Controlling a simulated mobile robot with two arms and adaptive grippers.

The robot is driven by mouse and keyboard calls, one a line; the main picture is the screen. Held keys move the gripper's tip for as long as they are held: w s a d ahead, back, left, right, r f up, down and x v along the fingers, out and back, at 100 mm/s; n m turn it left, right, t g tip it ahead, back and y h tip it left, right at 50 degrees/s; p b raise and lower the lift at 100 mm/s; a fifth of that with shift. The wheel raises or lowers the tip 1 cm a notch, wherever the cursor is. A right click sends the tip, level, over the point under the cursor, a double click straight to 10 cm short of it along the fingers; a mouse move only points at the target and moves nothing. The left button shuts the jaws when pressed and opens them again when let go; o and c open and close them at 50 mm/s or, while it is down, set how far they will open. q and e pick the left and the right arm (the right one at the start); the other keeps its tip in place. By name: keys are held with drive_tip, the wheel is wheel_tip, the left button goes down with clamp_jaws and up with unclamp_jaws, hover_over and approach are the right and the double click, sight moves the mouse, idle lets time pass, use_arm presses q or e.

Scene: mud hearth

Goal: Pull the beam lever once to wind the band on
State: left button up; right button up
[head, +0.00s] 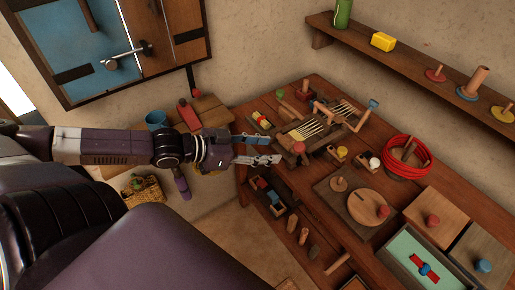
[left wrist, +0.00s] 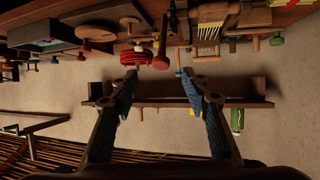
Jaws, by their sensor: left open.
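The band loom (head: 312,128), a wooden frame with pale yellow threads, stands on the workbench in the head view. It also shows upside down at the top of the left wrist view (left wrist: 210,28). A wooden bar with a blue end (head: 374,104) sticks up at its right side; I cannot tell for sure whether this is the beam lever. A red knob (head: 298,147) sits at the loom's near side. My left gripper (head: 279,150) is open and empty, its fingertips left of the red knob. It also shows open in the left wrist view (left wrist: 158,75). My right gripper is not in view.
A red coil (head: 407,158) stands right of the loom. A round wooden board (head: 368,207) and a green-lined tray (head: 425,262) lie nearer. A wall shelf (head: 410,65) runs behind. Small blocks and spools crowd the bench around the loom.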

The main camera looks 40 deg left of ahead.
use_arm(q)
drive_tip(key=shift+v, duration=1.1)
